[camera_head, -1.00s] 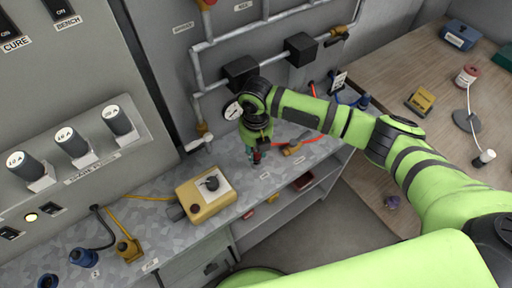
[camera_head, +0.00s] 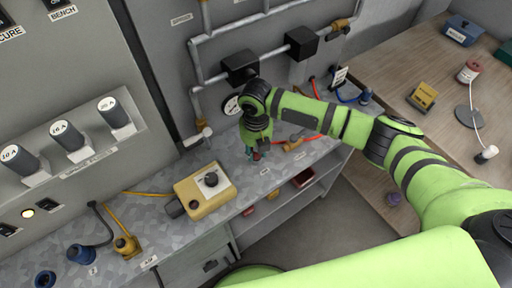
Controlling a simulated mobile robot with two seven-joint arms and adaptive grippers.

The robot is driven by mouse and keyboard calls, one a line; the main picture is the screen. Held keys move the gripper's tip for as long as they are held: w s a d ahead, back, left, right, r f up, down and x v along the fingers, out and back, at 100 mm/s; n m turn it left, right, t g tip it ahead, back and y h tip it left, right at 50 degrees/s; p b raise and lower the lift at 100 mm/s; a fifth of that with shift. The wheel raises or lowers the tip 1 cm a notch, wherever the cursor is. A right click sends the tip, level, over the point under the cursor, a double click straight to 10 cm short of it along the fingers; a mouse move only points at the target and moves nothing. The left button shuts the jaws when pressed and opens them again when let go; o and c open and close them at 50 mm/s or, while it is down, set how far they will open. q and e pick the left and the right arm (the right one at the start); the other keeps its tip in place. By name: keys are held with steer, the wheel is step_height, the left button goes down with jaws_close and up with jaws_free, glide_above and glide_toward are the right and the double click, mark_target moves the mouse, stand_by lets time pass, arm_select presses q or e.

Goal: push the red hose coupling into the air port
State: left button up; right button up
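My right gripper (camera_head: 254,153) points down at the grey bench by the wall, under my green wrist. A small red piece shows at its fingertips, which looks like the red hose coupling (camera_head: 256,156). The fingers are small and partly hidden, so I cannot tell whether they are shut on it. A red hose (camera_head: 315,138) runs along the bench to the right of the gripper. I cannot make out the air port for certain; my wrist covers part of the wall and bench there. My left gripper is out of view.
A yellow control box (camera_head: 205,192) with a dark knob stands left of the gripper. Grey pipes, black blocks and a round gauge (camera_head: 232,104) are on the wall behind. An orange-yellow fitting (camera_head: 293,145) lies right of the gripper. Blue and yellow connectors (camera_head: 126,246) stand at the bench's left.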

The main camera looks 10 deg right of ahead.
steer(key=shift+o, duration=0.8)
steer(key=shift+r, duration=0.2)
step_height(320, 180, up, 12)
steer(key=shift+f, duration=0.15)
